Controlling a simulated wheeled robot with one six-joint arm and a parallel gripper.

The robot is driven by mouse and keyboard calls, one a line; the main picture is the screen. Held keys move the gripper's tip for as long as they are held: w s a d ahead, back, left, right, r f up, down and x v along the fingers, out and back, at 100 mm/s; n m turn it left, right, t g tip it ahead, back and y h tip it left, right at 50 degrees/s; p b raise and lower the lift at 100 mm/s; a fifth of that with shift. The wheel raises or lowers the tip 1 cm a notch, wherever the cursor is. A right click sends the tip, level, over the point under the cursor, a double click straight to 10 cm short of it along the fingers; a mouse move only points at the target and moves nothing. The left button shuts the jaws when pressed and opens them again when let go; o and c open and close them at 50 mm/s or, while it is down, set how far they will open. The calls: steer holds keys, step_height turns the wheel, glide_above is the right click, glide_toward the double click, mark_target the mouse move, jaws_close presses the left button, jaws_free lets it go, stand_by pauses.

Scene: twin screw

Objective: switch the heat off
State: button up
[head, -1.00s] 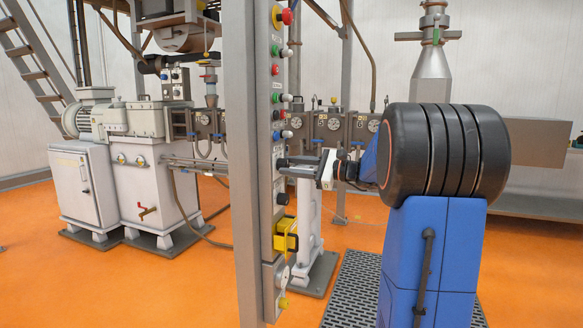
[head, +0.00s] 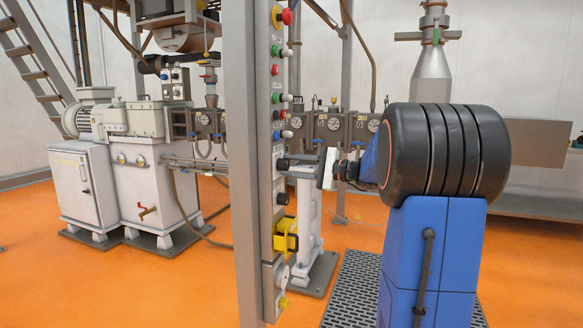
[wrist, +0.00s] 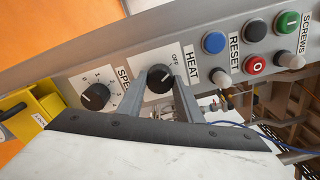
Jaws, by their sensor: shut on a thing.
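The HEAT knob (wrist: 159,78) is a black rotary knob on the grey control panel (head: 267,130), with OFF printed beside it in the wrist view. My gripper (wrist: 164,74) has one finger on each side of the knob and is shut on it. The exact direction of the knob's pointer is hard to tell.
The SPEED knob (wrist: 95,97) sits beside HEAT. A blue RESET button (wrist: 214,42), a red button (wrist: 255,64) and a green button (wrist: 288,22) are on the other side. A yellow box (head: 285,236) projects from the panel below. A grey post (head: 240,150) stands left.

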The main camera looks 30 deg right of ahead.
stand_by(0.3)
steer(key=o, duration=1)
steer(key=shift+o, duration=0.2)
steer(key=shift+s, duration=0.1)
steer(key=v, duration=1.7)
steer(key=shift+s+d+f, duration=0.1)
steer(key=shift+d, duration=0.05)
